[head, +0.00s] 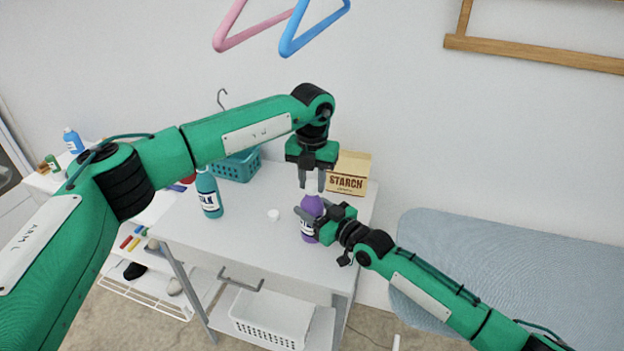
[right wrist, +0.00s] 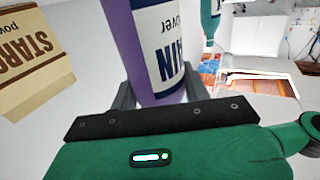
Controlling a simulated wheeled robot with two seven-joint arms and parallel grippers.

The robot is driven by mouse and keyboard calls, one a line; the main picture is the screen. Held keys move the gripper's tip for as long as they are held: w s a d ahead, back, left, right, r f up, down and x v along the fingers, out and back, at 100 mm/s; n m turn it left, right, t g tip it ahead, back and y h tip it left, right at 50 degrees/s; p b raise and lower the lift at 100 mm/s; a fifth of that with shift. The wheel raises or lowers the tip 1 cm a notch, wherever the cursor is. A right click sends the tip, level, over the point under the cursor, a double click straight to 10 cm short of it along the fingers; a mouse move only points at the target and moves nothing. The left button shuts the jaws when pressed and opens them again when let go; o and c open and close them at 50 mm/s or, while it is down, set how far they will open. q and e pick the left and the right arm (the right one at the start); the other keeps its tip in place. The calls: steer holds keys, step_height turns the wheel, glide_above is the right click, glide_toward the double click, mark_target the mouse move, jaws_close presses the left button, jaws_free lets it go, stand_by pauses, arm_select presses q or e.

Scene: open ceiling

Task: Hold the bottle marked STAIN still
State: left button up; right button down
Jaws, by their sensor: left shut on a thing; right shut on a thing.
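The purple bottle (head: 312,204) stands upright on the white table, near its right side. My left gripper (head: 312,184) points down from above and is shut on the white top of the bottle. The fingers partly hide that top, so I cannot tell cap from neck.
A STARCH box (head: 348,173) stands close behind the bottle. A teal bottle (head: 209,195) and a teal basket (head: 237,165) are further left. An ironing board (head: 480,245) is to the right.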

arm_select(q)
steer(key=m, duration=0.3)
steer(key=shift+m, duration=0.3)
steer(key=m, duration=0.4)
steer(key=shift+m, duration=0.3)
steer(key=o, duration=1.1)
steer(key=shift+o, duration=0.2)
step_height(320, 180, up, 8)
steer(key=shift+f, duration=0.25)
arm_select(e)
steer(key=c, duration=0.6)
jaws_free()
